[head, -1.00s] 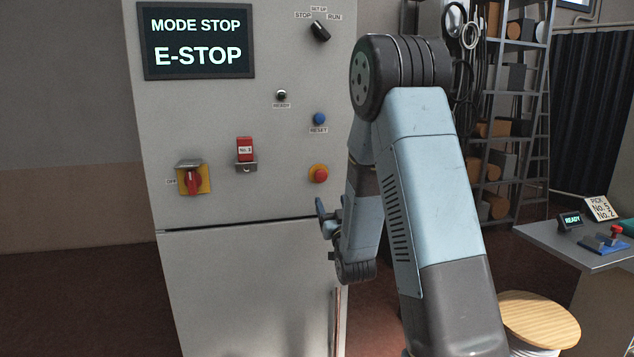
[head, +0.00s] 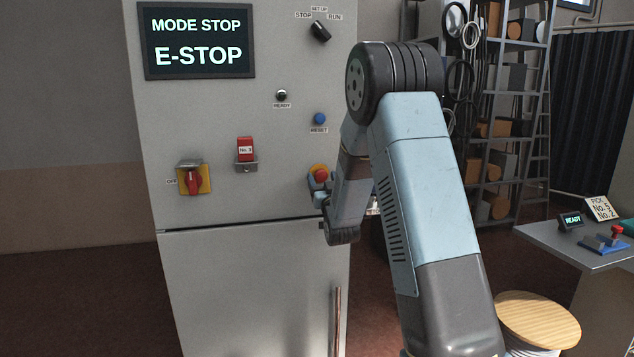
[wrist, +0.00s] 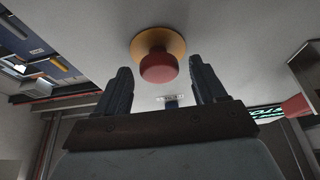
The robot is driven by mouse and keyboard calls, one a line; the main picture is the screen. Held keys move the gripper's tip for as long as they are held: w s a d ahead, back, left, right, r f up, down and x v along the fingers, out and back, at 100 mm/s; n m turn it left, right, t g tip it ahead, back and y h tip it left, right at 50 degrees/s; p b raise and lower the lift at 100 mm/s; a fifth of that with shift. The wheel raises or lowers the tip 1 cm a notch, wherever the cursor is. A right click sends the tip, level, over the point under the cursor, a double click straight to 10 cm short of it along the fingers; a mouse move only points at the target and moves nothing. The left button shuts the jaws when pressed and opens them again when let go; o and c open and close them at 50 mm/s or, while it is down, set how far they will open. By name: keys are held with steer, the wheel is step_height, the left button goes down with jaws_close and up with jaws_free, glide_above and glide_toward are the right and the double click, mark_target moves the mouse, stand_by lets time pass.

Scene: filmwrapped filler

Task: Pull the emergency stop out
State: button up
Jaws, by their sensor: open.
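The emergency stop is a red mushroom button on a yellow round base, on the grey cabinet's front. In the head view the emergency stop (head: 318,171) is partly covered at its lower side by my gripper (head: 318,188). In the wrist view the emergency stop (wrist: 158,66) lies ahead, between the lines of the two fingers and slightly beyond their tips. My gripper (wrist: 158,76) is open and empty, with a finger on each side of the red button. I cannot tell whether a finger touches it. The cabinet screen (head: 197,41) reads "MODE STOP" and "E-STOP".
On the cabinet (head: 255,270) are a blue reset button (head: 319,119), a mode switch (head: 320,31), a red and yellow rotary switch (head: 193,179) and a red padlock-like tag (head: 245,149). A desk (head: 585,250) and a round stool (head: 537,315) stand at right.

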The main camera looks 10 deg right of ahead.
jaws_close()
stand_by(0.6)
